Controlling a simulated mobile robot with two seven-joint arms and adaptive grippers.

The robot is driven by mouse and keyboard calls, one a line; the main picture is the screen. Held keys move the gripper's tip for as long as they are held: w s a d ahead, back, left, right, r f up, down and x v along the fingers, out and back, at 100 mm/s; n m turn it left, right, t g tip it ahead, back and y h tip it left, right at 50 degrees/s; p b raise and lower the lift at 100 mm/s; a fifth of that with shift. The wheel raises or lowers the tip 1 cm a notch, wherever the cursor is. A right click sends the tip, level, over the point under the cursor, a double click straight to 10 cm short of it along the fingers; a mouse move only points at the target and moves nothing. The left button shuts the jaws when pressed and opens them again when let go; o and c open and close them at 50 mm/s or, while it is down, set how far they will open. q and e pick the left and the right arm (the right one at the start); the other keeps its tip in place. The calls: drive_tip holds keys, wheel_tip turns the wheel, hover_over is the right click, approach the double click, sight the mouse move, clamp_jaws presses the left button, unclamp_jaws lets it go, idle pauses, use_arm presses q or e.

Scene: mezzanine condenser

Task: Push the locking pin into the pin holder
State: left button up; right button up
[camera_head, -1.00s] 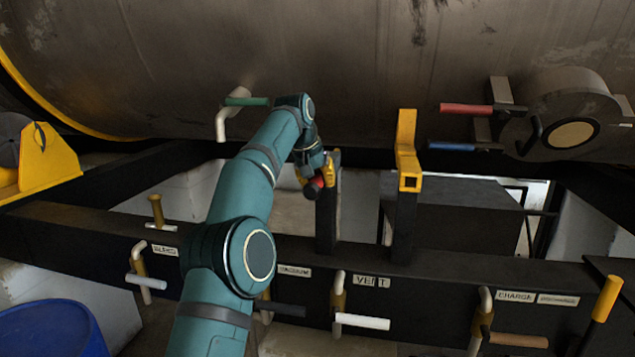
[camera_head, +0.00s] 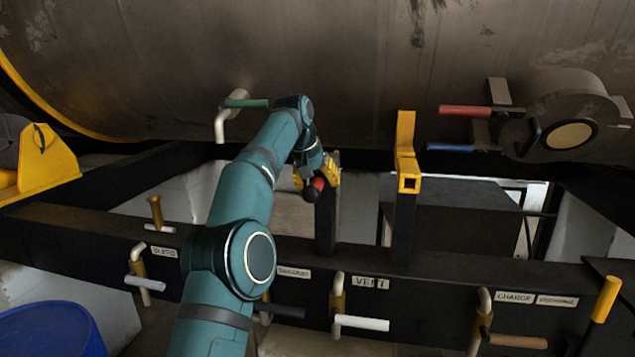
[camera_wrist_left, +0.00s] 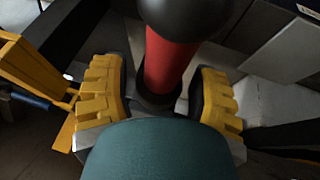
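The locking pin, a red shaft with a black ball knob (camera_head: 317,187), points toward me near the top of a dark post; it also shows in the wrist view (camera_wrist_left: 170,58). My left gripper (camera_head: 316,177) is open around it, its yellow ribbed pads on either side. In the wrist view, gaps show between the pads and the pin (camera_wrist_left: 162,100). The pin's far end sits in a dark collar; what lies behind is hidden. I cannot tell which part is the pin holder, or how deep the pin sits. My right gripper is not in view.
A yellow bracket (camera_head: 407,150) on another dark post stands to the right. Red (camera_head: 466,110) and blue (camera_head: 451,147) handles lie beyond it. A large tank (camera_head: 330,60) hangs above. A dark beam with several labelled valves (camera_head: 362,322) runs below.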

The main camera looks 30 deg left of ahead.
use_arm(q)
drive_tip(key=shift+v, duration=1.5)
drive_tip(key=shift+s+r, duration=0.15)
drive_tip(key=shift+s, duration=0.15)
drive_tip(key=s+a, duration=0.2)
drive_tip(key=s, duration=0.9)
drive_tip(key=shift+s+a, duration=0.1)
drive_tip(key=shift+s, duration=0.05)
